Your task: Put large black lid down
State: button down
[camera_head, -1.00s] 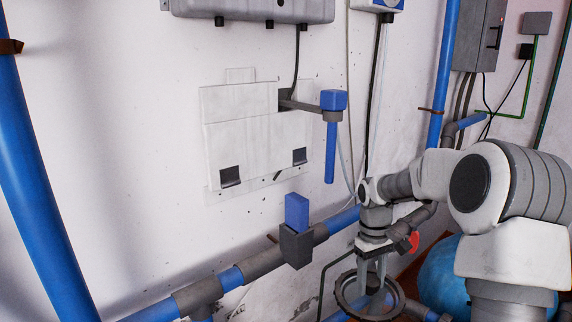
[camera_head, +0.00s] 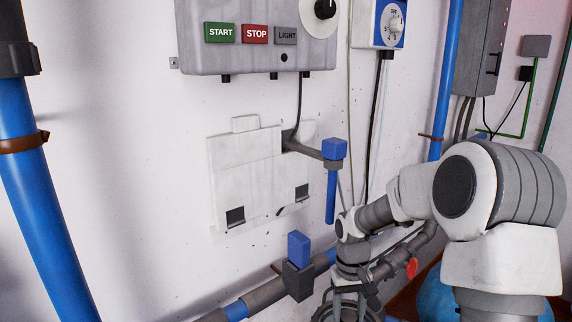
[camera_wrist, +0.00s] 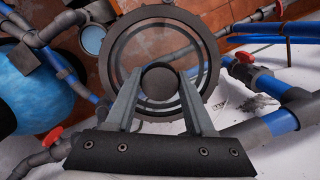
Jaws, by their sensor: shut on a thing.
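The large black lid (camera_wrist: 112,58) is a dark round ring with a round knob at its centre, filling the middle of the wrist view. My gripper (camera_wrist: 160,82) is shut on that knob, one grey finger on each side. The lid's inner area looks see-through, with brown floor showing behind it. In the head view, my gripper (camera_head: 349,291) points down at the bottom edge, and only the upper part of the lid (camera_head: 322,313) shows below it. The lid is held apart from the floor, as far as I can tell.
A blue rounded tank (camera_wrist: 30,90) stands at the left of the wrist view. Blue and grey pipes with red valve handles (camera_wrist: 52,137) run on both sides. In the head view, a blue-handled valve (camera_head: 299,251) sits on a pipe along the white wall, left of my gripper.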

jog(key=s+p, duration=0.1)
jog(key=s+r+p, duration=0.1)
jog(key=p, duration=0.1)
jog(key=shift+s+r+m+p, duration=0.2)
jog(key=shift+r+m+p, duration=0.1)
jog(key=shift+m, duration=0.1)
jog(key=shift+s+a+f+p, duration=0.1)
jog(key=shift+s+f+p, duration=0.05)
jog(key=shift+s+p, duration=0.25)
jog(key=shift+f, duration=0.15)
